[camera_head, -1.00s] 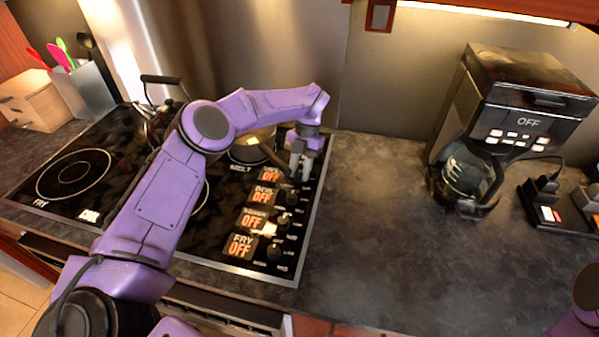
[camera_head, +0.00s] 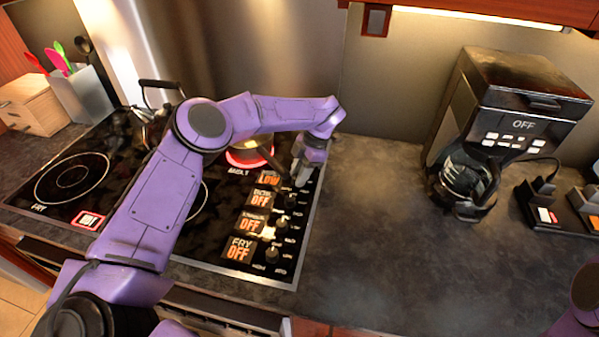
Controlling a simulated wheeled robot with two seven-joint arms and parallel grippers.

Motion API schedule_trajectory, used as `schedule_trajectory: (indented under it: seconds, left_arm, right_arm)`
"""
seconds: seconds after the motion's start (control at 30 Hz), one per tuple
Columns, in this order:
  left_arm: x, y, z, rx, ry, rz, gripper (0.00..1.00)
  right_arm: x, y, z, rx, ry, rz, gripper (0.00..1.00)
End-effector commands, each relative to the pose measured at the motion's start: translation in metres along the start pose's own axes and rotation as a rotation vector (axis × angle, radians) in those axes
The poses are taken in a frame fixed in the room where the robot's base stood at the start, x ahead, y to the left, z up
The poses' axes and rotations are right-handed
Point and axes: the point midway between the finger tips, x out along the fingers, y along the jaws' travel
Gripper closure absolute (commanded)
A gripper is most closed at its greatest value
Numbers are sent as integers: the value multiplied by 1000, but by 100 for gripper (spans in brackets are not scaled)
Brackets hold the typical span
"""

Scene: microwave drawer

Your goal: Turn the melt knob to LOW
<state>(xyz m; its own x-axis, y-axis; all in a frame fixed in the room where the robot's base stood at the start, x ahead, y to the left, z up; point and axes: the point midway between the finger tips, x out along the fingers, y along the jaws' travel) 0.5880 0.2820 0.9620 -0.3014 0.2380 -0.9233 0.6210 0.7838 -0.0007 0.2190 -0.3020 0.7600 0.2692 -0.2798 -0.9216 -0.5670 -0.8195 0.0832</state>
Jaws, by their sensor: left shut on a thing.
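The black stovetop (camera_head: 215,255) has a column of knobs along its right side. The topmost label (camera_head: 269,179) reads LOW, and the three labels below it read OFF. The burner marked MELT (camera_head: 249,158) glows red and carries a pan. My left gripper (camera_head: 300,183) points down at the top knob, the melt knob, and is shut on it; the fingers hide most of the knob. My right gripper is out of view; only a bit of my right arm shows at the lower right corner.
A kettle (camera_head: 150,128) stands at the back left of the stove. A coffee maker (camera_head: 505,130) reading OFF stands on the right. The counter (camera_head: 370,230) between stove and coffee maker is clear. A white utensil holder (camera_head: 84,97) is at the far left.

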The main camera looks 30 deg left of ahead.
Motion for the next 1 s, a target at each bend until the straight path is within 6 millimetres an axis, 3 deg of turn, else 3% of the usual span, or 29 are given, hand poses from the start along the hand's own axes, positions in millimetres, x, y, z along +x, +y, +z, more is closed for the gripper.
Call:
schedule_trajectory:
  seconds: [0.6,0.63,0.7,1.0]
  left_arm:
    - [-1,1,0,32,-1,16,100]
    - [-1,1,0,32,-1,16,60]
    - [-1,1,0,32,-1,16,44]
    - [-2,0,0,33,-1,16,44]
  right_arm:
    - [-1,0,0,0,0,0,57]
    - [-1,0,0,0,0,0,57]
    - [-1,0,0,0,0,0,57]
    - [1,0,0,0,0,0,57]
